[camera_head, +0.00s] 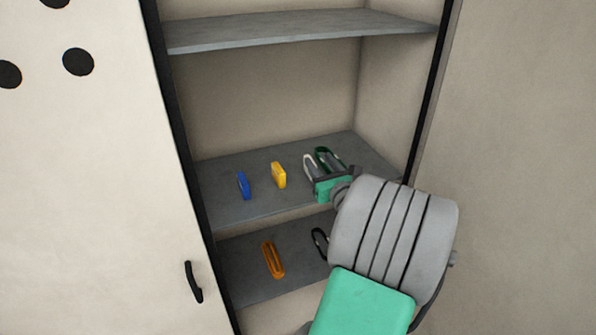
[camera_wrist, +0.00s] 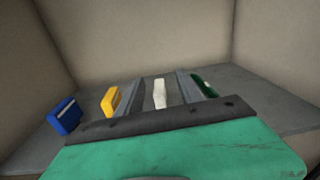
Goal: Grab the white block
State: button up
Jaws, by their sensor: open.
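The white block (camera_wrist: 160,94) stands upright on the middle shelf. In the head view the white block (camera_head: 308,164) looks like a thin upright piece, partly hidden by my gripper. My gripper (camera_head: 324,174) reaches in over this shelf from the right. In the wrist view my open gripper (camera_wrist: 161,87) has one finger on each side of the white block, with a visible gap on both sides. The block's lower near part is hidden behind the dark gripper bar. I cannot tell how far the fingertips reach past it.
A yellow block (camera_head: 279,174) and a blue block (camera_head: 243,185) stand to the left. A dark green block (camera_wrist: 204,87) is close beside the right finger. The upper shelf (camera_head: 300,32) is above. An orange piece (camera_head: 273,260) and a black piece (camera_head: 320,243) are below.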

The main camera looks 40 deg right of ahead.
jog(key=f, duration=0.1)
jog(key=f+b, duration=0.1)
jog(key=f, duration=0.1)
jog(key=shift+w+d+f+m+b, duration=0.1)
jog(key=shift+w+d+m+b, duration=0.05)
jog(key=shift+w+m+b, duration=0.2)
jog(key=x, duration=0.2)
jog(key=p+x, duration=0.1)
jog(key=x, duration=0.2)
jog(key=p+x, duration=0.1)
jog(key=x, duration=0.2)
jog(key=shift+w+a+r, duration=0.2)
jog(key=shift+w+a, duration=0.05)
jog(key=shift+a, duration=0.1)
jog(key=shift+s, duration=0.1)
grip_shut()
